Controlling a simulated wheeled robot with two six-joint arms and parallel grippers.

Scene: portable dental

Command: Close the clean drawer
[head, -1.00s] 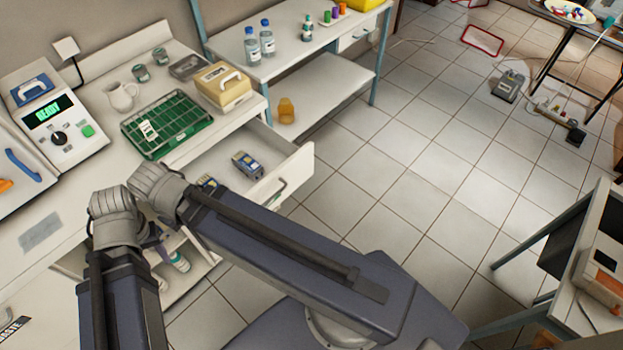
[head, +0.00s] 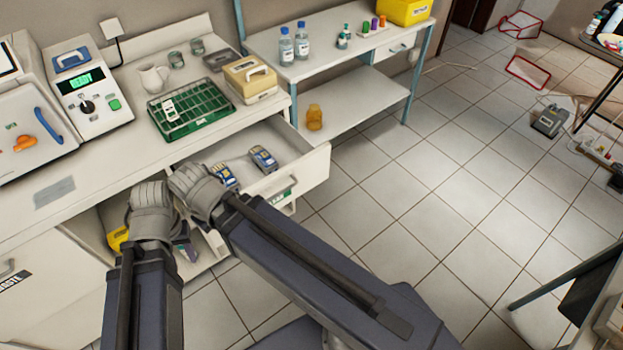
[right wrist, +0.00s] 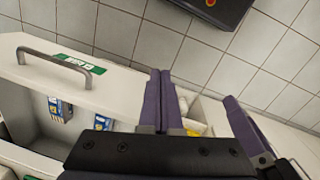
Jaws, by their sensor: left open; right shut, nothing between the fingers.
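The clean drawer (head: 305,178) stands pulled out of the white counter, with blue packs (head: 262,158) inside. Its front bears a bar handle and a green label; in the right wrist view the front (right wrist: 110,98), handle (right wrist: 62,62) and label (right wrist: 80,64) lie at left. My right gripper (right wrist: 160,78) is shut and empty, beside the drawer front and apart from the handle. My left gripper (head: 183,252) is open, low in front of the counter, left of the drawer; its fingers are partly hidden by its wrist. In the head view my right forearm hides the drawer's near side and right fingers.
A green rack (head: 190,112) and a cream box (head: 250,80) stand on the counter above the drawer. An open compartment below holds a yellow item (head: 117,238). A shelf table (head: 340,45) stands behind the drawer.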

